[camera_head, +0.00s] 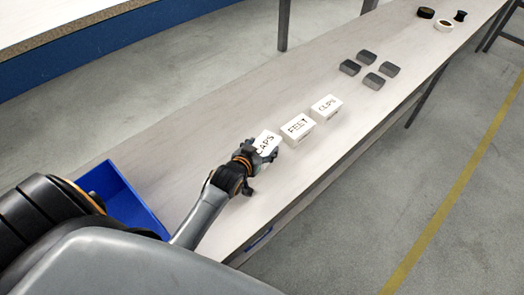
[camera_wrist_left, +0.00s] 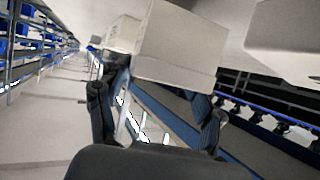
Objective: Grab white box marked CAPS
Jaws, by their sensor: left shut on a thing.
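The white box marked CAPS (camera_head: 266,142) is on the long pale table, nearest to me in a row of white boxes. My left gripper (camera_head: 258,158) is shut on it from the near side and covers part of it. In the left wrist view the box (camera_wrist_left: 180,45) fills the top middle, between the two dark fingers of my left gripper (camera_wrist_left: 158,90). I cannot tell whether the box still touches the table. My right gripper is not in view.
White boxes marked FEET (camera_head: 297,128) and CLPS (camera_head: 326,108) stand just beyond. Several dark grey blocks (camera_head: 367,57) lie farther along the table (camera_head: 210,120). Round items, one white (camera_head: 443,25), are at the far end. A blue bin (camera_head: 118,195) is at the near left.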

